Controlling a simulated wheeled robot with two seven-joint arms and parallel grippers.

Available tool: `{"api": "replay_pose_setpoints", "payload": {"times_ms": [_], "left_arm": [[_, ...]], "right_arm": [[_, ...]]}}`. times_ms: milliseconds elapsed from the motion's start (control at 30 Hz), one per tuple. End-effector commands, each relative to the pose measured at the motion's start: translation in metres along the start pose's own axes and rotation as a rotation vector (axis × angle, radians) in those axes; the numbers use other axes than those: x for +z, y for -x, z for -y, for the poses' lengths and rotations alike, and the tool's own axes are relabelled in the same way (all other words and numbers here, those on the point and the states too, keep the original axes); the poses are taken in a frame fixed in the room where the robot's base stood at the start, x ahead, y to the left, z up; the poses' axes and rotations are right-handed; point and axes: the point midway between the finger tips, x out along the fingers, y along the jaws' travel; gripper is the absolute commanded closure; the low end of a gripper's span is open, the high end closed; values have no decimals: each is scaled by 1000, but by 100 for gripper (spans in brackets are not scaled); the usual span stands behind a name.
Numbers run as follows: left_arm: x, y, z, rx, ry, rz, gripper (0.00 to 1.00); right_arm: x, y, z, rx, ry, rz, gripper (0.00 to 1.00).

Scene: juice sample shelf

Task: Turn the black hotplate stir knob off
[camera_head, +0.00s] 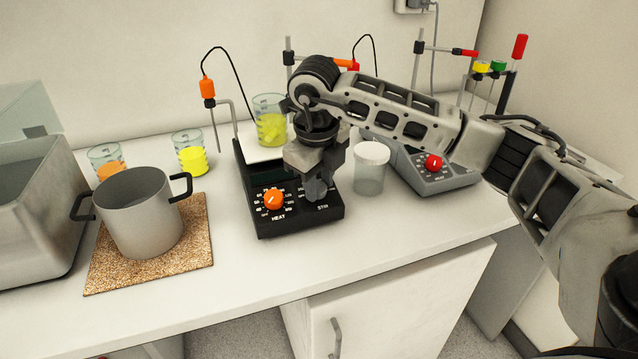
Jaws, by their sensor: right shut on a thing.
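The black hotplate (260,226) stands in the middle of the bench with a beaker of yellow liquid (270,127) on its white top plate. Its orange heat knob (273,199) shows at the left of the front panel. The stir knob, at the right above the word STIR, is hidden behind my right gripper. My right gripper (316,196) points down at that spot and is shut on the stir knob. My left gripper is not in view.
A grey hotplate with a red knob (433,162) stands to the right, behind a lidded jar (371,168) close to my right gripper. A pot (140,215) sits on a cork mat (187,258) at left. Beakers of orange (107,163) and yellow liquid (190,153) stand behind. The front bench strip is clear.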

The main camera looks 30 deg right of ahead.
Motion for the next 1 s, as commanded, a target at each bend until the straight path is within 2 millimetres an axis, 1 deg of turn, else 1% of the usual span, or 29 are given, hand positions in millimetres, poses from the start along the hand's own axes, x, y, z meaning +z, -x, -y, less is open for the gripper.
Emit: {"api": "replay_pose_setpoints", "payload": {"times_ms": [300,733,767,800,833,1000], "left_arm": [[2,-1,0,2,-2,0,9],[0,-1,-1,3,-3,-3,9],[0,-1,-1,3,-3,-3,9],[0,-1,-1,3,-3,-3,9],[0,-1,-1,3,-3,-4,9],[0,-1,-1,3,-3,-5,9]], "right_arm": [[1,2,0,-15,74,6,92],[1,2,0,-16,80,7,92],[1,2,0,-16,80,7,61],[1,2,0,-15,80,6,50],[1,2,0,-15,80,6,48],[1,1,0,-15,79,4,48]]}}
